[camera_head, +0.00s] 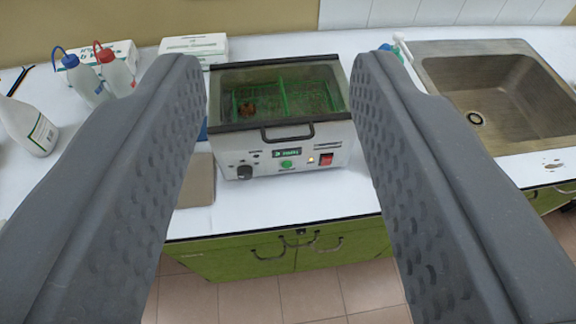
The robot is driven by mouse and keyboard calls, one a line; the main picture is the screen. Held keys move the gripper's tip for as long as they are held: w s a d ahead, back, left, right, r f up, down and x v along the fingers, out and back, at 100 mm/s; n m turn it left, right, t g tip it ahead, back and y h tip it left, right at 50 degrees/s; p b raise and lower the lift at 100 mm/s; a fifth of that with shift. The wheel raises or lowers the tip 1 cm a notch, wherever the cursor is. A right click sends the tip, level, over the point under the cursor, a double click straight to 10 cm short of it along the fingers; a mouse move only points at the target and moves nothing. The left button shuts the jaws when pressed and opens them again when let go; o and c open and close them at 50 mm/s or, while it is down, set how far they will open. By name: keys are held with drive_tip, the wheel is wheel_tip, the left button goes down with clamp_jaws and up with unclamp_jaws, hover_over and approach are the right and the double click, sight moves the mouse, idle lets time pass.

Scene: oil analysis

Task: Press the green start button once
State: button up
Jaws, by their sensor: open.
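The green start button (287,164) is on the front panel of a grey bath device (225,158) on the white bench. A black knob (244,172) is to its left, a small green-lit display (287,152) is just above it, and a lit yellow lamp (311,160) and a red switch (326,159) are to its right. The device's lid is clear with a dark frame and a black handle; a green rack shows inside. My gripper (277,75) is open and empty. Its two grey fingers frame the device in the picture, and neither appears to touch the button.
A metal sink (500,80) is at the right. Wash bottles with blue (82,78) and red (113,70) caps, a white bottle (30,127) and white-green boxes (195,47) are at the left. Green cabinets (240,262) with handles are below the bench edge.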

clamp_jaws()
idle(1.5)
